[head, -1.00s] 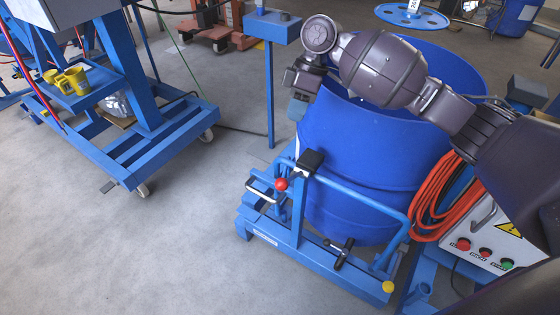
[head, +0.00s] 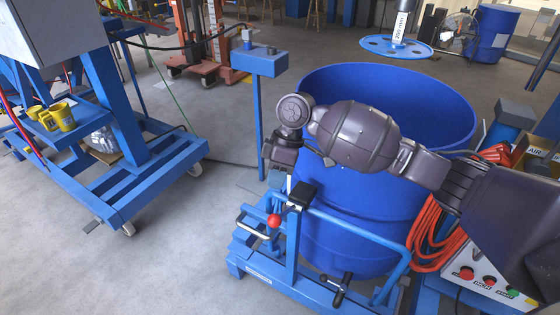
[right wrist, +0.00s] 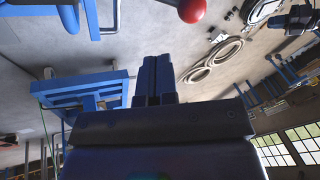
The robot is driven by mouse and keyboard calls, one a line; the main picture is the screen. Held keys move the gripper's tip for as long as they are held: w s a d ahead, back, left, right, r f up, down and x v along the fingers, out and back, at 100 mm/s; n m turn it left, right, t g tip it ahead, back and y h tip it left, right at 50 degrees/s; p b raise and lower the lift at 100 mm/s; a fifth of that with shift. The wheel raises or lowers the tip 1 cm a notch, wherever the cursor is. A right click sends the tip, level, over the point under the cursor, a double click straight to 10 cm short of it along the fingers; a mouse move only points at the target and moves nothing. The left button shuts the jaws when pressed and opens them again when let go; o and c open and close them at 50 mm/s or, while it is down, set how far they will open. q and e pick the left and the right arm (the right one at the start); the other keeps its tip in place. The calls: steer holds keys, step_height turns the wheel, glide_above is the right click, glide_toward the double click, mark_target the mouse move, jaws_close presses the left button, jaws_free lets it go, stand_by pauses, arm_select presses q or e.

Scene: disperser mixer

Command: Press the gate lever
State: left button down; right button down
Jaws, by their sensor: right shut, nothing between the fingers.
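A lever with a red ball knob (head: 274,221) stands at the left front of the blue gate frame (head: 345,230) around the drum; I take it as the gate lever. The knob also shows at the top of the right wrist view (right wrist: 190,8). My right gripper (head: 277,180) points down just above the knob, apart from it in the head view. In the right wrist view its blue fingers (right wrist: 155,78) are together and empty. My left gripper is not in view.
The big blue drum (head: 345,225) stands inside the frame, behind my right arm. A black pad (head: 301,194) tops a post right of the knob. Orange hose (head: 428,230) and a button box (head: 485,280) are at right. Floor at left front is clear.

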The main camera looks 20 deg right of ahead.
steer(key=shift+s+a+f, duration=0.25)
steer(key=shift+s+f, duration=0.3)
steer(key=shift+f, duration=0.05)
steer(key=shift+s+a+f, duration=0.25)
steer(key=shift+s+f, duration=0.3)
steer(key=shift+s, duration=0.05)
steer(key=shift+s+a+f, duration=0.25)
steer(key=shift+s+f, duration=0.3)
steer(key=shift+f, duration=0.05)
